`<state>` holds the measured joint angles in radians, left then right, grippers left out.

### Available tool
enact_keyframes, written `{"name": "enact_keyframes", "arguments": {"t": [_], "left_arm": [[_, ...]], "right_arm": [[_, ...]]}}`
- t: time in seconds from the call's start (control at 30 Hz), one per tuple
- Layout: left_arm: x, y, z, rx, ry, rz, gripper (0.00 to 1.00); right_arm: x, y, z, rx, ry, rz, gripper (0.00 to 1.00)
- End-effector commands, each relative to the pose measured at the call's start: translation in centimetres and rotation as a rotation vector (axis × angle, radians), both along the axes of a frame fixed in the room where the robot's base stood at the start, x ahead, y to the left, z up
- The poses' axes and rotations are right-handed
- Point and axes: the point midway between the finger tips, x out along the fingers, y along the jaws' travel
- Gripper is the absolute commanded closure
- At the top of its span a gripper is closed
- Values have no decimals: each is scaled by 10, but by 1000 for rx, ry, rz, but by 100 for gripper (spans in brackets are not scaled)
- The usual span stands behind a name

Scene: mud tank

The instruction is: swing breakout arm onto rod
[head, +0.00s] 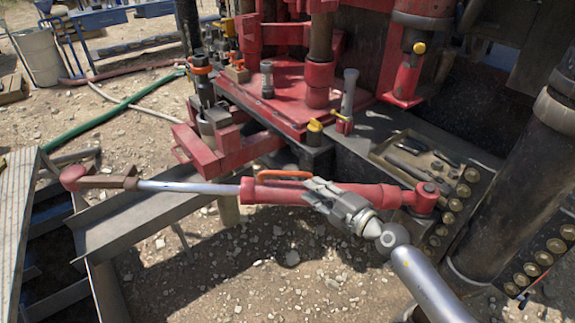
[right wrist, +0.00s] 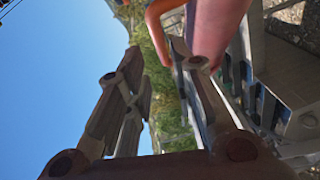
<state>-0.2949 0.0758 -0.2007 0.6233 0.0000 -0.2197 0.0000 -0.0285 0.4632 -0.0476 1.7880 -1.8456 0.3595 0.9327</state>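The breakout arm (head: 330,193) is a red cylinder with a chrome shaft (head: 190,187) and a brown and red end (head: 95,180) at left. It lies nearly level in front of the rig, pivoted at right. An orange handle (head: 284,174) rises from it. The vertical rod (head: 320,40) stands behind it, in a red collar. My right gripper (head: 314,186) is at the cylinder, right of the handle. In the right wrist view its fingers (right wrist: 155,58) stand apart, the handle (right wrist: 160,30) just past their tips beside the red cylinder (right wrist: 215,30). Contact is unclear. My left gripper is out of view.
A tool tray (head: 420,155) lies behind the cylinder at right. A thick dark post (head: 520,180) stands at far right. A red clamp frame (head: 215,150) and a grey steel channel (head: 145,215) are near the shaft. Open gravel lies in front.

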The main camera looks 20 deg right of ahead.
Motion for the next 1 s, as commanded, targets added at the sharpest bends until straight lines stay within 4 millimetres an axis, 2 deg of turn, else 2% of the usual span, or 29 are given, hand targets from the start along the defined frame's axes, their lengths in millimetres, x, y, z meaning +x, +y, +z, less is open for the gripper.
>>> {"name": "enact_keyframes", "arguments": {"t": [0.17,0.3,0.6,0.8,1.0], "left_arm": [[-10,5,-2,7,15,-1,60],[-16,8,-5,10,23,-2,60],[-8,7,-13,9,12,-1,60],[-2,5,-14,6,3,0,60],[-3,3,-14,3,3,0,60]], "right_arm": [[19,8,-2,3,-1,-1,77],[43,18,-5,3,-2,-1,77],[84,36,-11,3,-1,-2,77],[96,41,-11,2,1,-1,77],[97,41,-12,2,1,-1,77]]}}
